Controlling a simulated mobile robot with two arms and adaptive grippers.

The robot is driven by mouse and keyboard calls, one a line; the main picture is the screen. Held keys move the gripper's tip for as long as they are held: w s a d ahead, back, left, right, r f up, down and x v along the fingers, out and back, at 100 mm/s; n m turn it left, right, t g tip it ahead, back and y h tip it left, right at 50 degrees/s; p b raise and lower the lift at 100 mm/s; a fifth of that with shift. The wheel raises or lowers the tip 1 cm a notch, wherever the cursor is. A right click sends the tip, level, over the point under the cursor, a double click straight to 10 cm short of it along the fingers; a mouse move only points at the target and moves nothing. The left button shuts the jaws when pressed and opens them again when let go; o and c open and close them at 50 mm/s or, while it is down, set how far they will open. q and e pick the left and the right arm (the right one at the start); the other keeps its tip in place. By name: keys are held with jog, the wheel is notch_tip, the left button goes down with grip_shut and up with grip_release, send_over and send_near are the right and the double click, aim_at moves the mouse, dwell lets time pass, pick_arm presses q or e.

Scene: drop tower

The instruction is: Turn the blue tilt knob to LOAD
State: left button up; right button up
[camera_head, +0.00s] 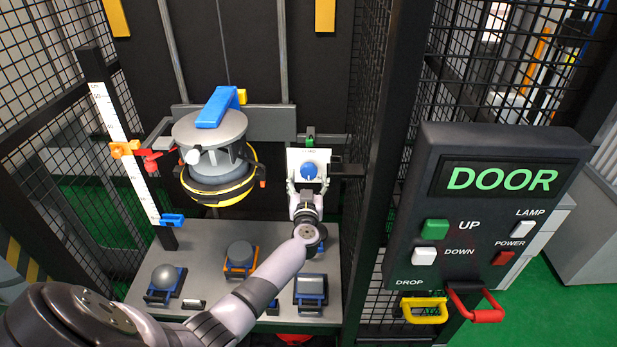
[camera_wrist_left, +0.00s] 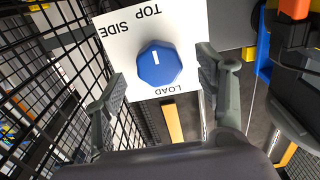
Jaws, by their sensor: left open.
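The blue tilt knob (camera_head: 309,171) sits on a white plate (camera_head: 296,157) at the back of the tower bay. In the left wrist view the knob (camera_wrist_left: 159,70) is eight-sided with a short white mark, which lies on the side toward the printed TOP, away from LOAD. The plate (camera_wrist_left: 190,25) reads upside down there, with SIDE at its left. My left gripper (camera_head: 307,187) is open in front of the knob. In the wrist view its fingers (camera_wrist_left: 162,70) stand on either side of the knob, with gaps visible. My right gripper is not in view.
A grey drum-shaped unit (camera_head: 210,130) with a blue bar on top hangs left of the knob. A dark post and mesh stand close to its right. The DOOR panel (camera_head: 500,215) is further right. Several small objects sit on the grey shelf (camera_head: 205,235) below.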

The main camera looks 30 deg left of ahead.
pick_arm(q)
jog(key=shift+x, duration=1.05)
jog(key=shift+w+a, duration=0.1)
jog(key=shift+w, duration=0.15)
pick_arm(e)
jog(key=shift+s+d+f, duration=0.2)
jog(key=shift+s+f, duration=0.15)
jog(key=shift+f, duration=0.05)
pick_arm(q)
jog(key=shift+c, duration=0.2)
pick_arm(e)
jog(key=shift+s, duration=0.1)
pick_arm(q)
jog(key=c, duration=1.1)
jog(key=shift+c, duration=0.2)
